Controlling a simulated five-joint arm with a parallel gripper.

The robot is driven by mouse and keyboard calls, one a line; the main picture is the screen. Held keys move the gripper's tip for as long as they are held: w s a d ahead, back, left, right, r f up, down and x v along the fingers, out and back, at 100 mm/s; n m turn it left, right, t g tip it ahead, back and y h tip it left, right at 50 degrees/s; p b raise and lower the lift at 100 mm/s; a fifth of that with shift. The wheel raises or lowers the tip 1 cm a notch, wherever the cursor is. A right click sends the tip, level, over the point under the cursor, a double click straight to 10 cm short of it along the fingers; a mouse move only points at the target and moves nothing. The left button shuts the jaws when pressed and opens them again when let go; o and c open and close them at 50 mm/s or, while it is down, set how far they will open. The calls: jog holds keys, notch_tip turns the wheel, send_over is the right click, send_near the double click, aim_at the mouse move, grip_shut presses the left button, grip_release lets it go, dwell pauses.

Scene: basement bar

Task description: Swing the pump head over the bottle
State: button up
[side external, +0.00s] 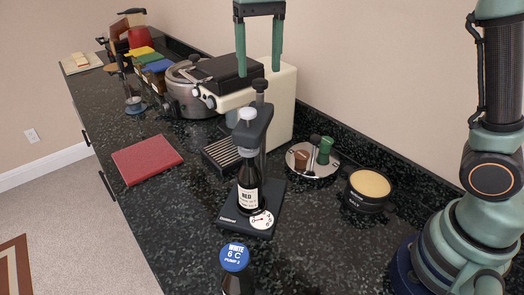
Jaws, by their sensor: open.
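A dark bottle (248,198) labelled RED stands upright on the black stand base (231,212), in front of the post. The dark pump head (254,128), with a white knob (247,114) on top, projects from the post toward the camera. It appears above the bottle's neck in this view; I cannot tell the exact alignment. A black knob (260,86) tops the post. My gripper (259,72) hangs from the top of the view, open and empty, its two teal fingers pointing down. Its tips appear higher than the black knob and apart from it.
A cream coffee machine (282,105) is behind the stand. A round tray (317,170) and a dark tub (367,190) stand right. A red book (147,158) lies left, with bare counter around it.

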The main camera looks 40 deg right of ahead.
notch_tip(320, 180, up, 10)
jog(key=shift+f, duration=0.2)
jog(key=shift+s, duration=0.1)
dwell(0.5)
jog(key=s+d+f+n+t, duration=0.1)
jog(key=s+d+f+t, duration=0.1)
jog(key=s+d+f, duration=0.3)
jog(key=s+d+f+n+t, duration=0.2)
jog(key=s+d+f, duration=0.3)
jog(key=s+f, duration=0.3)
notch_tip(320, 180, down, 3)
jog(key=shift+s+t, duration=0.35)
jog(key=shift+t, duration=0.45)
jog(key=shift+d, duration=0.1)
dwell(0.5)
